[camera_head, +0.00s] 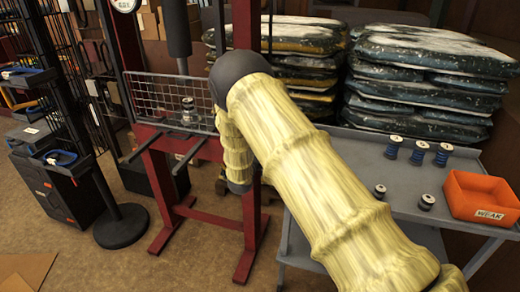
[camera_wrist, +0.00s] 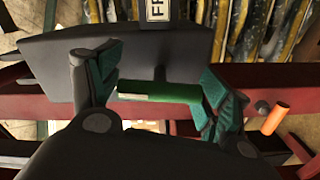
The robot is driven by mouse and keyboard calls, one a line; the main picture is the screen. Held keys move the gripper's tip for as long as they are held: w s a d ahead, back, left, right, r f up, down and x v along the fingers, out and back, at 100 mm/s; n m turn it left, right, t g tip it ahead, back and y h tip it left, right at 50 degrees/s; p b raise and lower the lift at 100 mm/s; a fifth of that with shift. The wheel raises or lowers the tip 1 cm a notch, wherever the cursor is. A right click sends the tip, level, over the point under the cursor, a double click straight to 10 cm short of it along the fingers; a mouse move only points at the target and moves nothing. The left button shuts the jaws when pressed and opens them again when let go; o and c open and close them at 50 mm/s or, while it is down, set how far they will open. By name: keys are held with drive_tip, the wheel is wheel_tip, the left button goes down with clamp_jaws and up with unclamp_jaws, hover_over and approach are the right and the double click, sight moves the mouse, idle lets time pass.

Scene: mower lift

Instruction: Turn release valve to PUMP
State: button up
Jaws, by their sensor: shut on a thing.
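My gripper (camera_wrist: 160,92) shows in the wrist view with its two green-padded fingers closed on the ends of a short green bar, which looks like the handle of the release valve (camera_wrist: 158,91). The bar lies roughly level across the picture between the pads. Which marking it points to cannot be read. A dark grey plate or box (camera_wrist: 60,50) is behind the fingers, with a cut-off label (camera_wrist: 157,10) at the top. In the head view my arm hides the gripper and the valve.
A red press frame (camera_head: 170,192) with a wire guard (camera_head: 165,100) stands behind my arm. A grey cart (camera_head: 345,150) at right bears several springs (camera_head: 418,152) and an orange bin (camera_head: 485,197). In the wrist view an orange cylinder (camera_wrist: 274,118) is right of the fingers.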

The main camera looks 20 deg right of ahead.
drive_tip(key=shift+n, duration=0.7)
drive_tip(key=o, duration=0.8)
drive_tip(key=shift+s+a, duration=0.1)
drive_tip(key=v, duration=1.1)
drive_tip(key=shift+s+a, duration=0.25)
